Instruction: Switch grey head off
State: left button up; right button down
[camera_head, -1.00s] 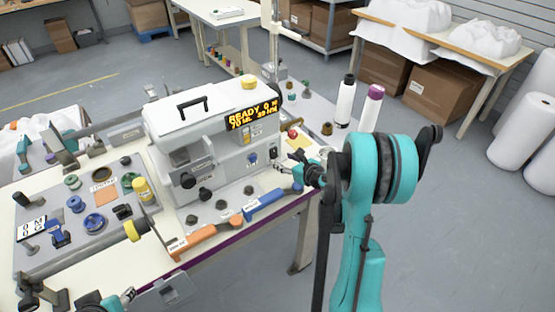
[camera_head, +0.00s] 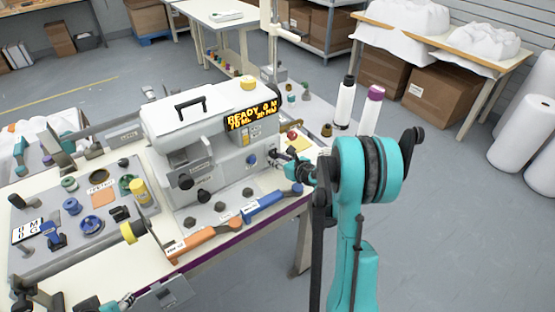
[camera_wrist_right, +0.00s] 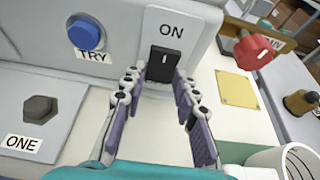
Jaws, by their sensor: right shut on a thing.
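The grey machine head (camera_head: 205,140) stands on the table in the head view, with its lit display (camera_head: 250,117) reading READY. In the right wrist view a black rocker switch (camera_wrist_right: 163,63) labelled ON sits on the head's front panel. My right gripper (camera_wrist_right: 162,82) has its fingertips on either side of this switch, shut on it. In the head view my right gripper (camera_head: 285,162) is at the head's right end. My left gripper (camera_head: 128,299) is at the bottom left by the table's front edge; its jaws are too small to read.
Beside the switch are a blue TRY button (camera_wrist_right: 86,33), a dark ONE knob (camera_wrist_right: 40,109) and a red knob (camera_wrist_right: 253,50). Orange (camera_head: 205,240) and blue (camera_head: 268,203) handles lie along the front.

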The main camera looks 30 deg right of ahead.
jog(key=shift+f+t+b, duration=0.3)
jog(key=shift+t+b, duration=0.05)
jog(key=shift+t, duration=0.15)
jog(key=shift+w+f+t, duration=0.1)
jog(key=shift+t, duration=1)
jog(key=c, duration=1.2)
grip_release()
jog(key=shift+o, duration=0.2)
notch_tip(320, 180, up, 10)
